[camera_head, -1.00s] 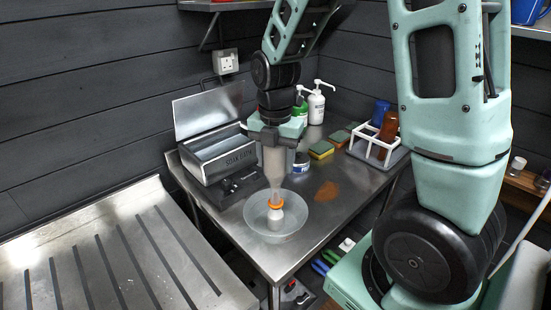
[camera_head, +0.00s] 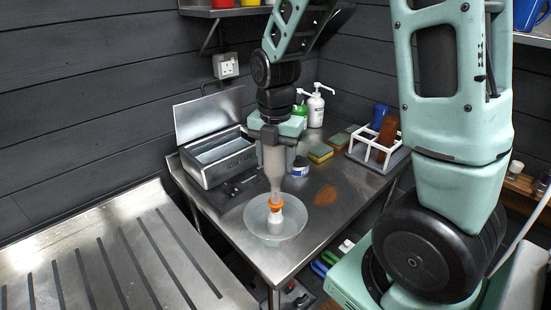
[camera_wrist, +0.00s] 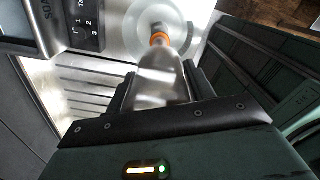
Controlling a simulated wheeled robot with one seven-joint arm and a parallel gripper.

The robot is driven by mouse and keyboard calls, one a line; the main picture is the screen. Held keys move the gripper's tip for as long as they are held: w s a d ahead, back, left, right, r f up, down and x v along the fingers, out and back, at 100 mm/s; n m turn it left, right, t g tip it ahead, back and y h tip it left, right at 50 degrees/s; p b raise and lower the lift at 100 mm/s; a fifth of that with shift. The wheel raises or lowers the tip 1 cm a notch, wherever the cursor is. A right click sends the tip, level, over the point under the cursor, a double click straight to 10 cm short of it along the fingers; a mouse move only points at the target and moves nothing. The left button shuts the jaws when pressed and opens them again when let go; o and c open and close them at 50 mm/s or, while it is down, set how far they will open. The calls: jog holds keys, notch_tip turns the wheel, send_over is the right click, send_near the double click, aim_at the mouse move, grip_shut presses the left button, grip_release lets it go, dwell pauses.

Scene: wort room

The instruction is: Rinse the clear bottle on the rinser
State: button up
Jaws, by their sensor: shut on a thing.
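The clear bottle (camera_head: 273,165) is upside down, its neck pointing down at the rinser. The rinser is a shallow translucent bowl (camera_head: 251,233) with a white post (camera_head: 275,219) and an orange ring (camera_head: 275,203) in its middle. My gripper (camera_head: 277,134) is shut on the bottle's upper part, above the bowl. The bottle's mouth is at the orange ring; whether it touches, I cannot tell. In the wrist view, the bottle (camera_wrist: 162,72) lies between the dark fingers, with the orange ring (camera_wrist: 159,38) and bowl (camera_wrist: 140,22) beyond it.
A steel box with an open lid (camera_head: 208,112) stands at the left of the steel table. Behind are a white pump bottle (camera_head: 316,107), sponges (camera_head: 320,153), a small jar (camera_head: 300,167) and a white rack (camera_head: 362,152) with blue and brown bottles. A ribbed steel drainer (camera_head: 90,240) is at left.

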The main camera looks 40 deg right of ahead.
jog(key=shift+f, duration=0.35)
jog(key=shift+f+b, duration=0.7)
jog(key=shift+b, duration=0.1)
jog(key=shift+r+p, duration=0.95)
jog(key=shift+r, duration=0.1)
jog(key=shift+f, duration=0.15)
dwell(0.3)
jog(key=shift+f+b, duration=0.75)
jog(key=shift+f, duration=0.15)
jog(key=shift+r, duration=0.15)
jog(key=shift+r+p, duration=0.95)
jog(key=shift+p, duration=0.05)
